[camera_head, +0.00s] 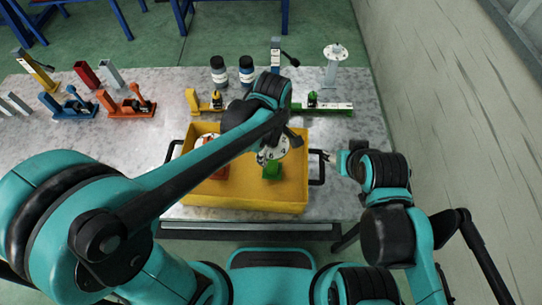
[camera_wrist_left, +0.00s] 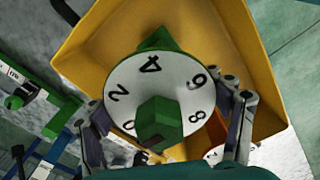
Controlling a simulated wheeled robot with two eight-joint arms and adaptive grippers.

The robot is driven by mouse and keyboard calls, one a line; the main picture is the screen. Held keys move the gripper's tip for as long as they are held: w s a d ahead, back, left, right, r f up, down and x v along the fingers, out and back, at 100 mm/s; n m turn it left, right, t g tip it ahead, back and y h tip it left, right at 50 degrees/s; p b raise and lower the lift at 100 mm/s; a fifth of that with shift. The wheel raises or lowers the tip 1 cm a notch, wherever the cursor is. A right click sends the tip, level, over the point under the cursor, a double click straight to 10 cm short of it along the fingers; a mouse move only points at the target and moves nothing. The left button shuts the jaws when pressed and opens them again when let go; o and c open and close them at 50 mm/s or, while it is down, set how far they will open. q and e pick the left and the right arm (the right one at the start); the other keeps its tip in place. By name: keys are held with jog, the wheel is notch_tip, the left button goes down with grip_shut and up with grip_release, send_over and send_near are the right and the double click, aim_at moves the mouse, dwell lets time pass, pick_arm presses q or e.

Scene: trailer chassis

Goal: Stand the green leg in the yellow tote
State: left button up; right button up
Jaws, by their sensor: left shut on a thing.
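The green leg (camera_head: 272,171) is over the yellow tote (camera_head: 243,198), with a white numbered disc around it. In the left wrist view the green leg (camera_wrist_left: 158,122) points toward the camera through the disc, with more green beyond it. My left gripper (camera_head: 281,137) is shut on the leg; its fingers (camera_wrist_left: 168,118) lie on either side of the disc in the wrist view. Whether the leg's lower end touches the tote floor is unclear. My right gripper (camera_head: 332,157) is beside the tote's right handle; its opening is too small to judge.
A red part (camera_head: 219,173) with a white disc is in the tote, left of the green leg. Behind the tote are two dark bottles (camera_head: 218,70), a yellow fixture (camera_head: 195,100) and a green fixture (camera_head: 335,108). Orange and blue fixtures stand at left.

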pick_arm(q)
jog(key=shift+f+b, duration=0.35)
jog(key=shift+f, duration=1.1)
jog(key=o, duration=1.1)
jog(key=shift+f, duration=0.2)
jog(key=shift+c, duration=0.2)
jog(key=o, duration=0.6)
jog(key=shift+o, duration=0.2)
jog(key=shift+r, duration=0.1)
